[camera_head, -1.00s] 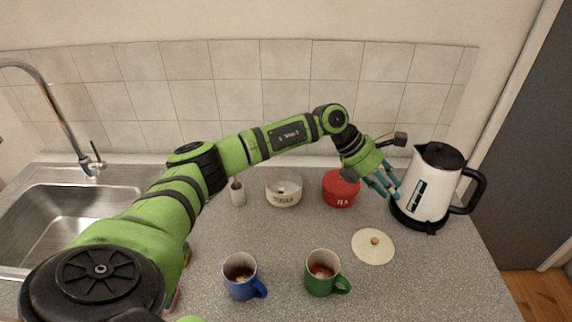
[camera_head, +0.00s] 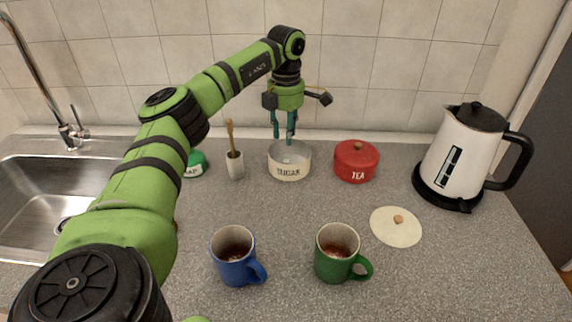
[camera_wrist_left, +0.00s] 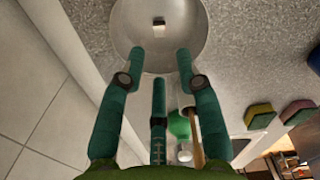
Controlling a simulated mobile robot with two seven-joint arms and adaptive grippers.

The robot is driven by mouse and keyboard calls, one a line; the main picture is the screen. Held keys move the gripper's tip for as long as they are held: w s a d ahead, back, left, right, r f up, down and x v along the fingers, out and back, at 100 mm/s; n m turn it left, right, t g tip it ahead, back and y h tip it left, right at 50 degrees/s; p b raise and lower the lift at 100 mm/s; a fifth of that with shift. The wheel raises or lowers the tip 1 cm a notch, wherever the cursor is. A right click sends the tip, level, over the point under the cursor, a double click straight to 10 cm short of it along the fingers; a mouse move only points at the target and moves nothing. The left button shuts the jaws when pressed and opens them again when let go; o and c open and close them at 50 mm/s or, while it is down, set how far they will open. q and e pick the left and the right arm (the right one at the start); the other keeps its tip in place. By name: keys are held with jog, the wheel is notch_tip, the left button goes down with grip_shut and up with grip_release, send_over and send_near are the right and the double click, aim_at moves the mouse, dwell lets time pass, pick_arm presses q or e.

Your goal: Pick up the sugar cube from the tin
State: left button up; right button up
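The cream sugar tin (camera_head: 290,172) stands open on the counter, left of the red tea tin. My left gripper (camera_head: 284,134) points down just above the tin's mouth, with its fingers apart and nothing between them. In the left wrist view a single small pale sugar cube (camera_wrist_left: 159,22) lies on the floor of the round tin (camera_wrist_left: 190,30). The gripper's fingertips (camera_wrist_left: 160,62) are over the tin's near side, short of the cube. My right gripper is in neither view.
A red tea tin (camera_head: 356,162), a white kettle (camera_head: 450,150) and a cream lid (camera_head: 396,228) are to the right. A blue mug (camera_head: 236,258) and a green mug (camera_head: 336,256) stand in front. A white brush holder (camera_head: 235,166) is close on the left.

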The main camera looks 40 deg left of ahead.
aim_at(286, 161)
pick_arm(q)
notch_tip(286, 161, down, 2)
jog(key=shift+w, duration=0.1)
notch_tip(286, 161, down, 2)
jog(key=shift+f, duration=0.1)
notch_tip(286, 161, down, 4)
jog(key=shift+r+p, duration=0.2)
jog(key=shift+p, duration=0.65)
jog(key=shift+f, duration=0.45)
jog(key=c, duration=0.5)
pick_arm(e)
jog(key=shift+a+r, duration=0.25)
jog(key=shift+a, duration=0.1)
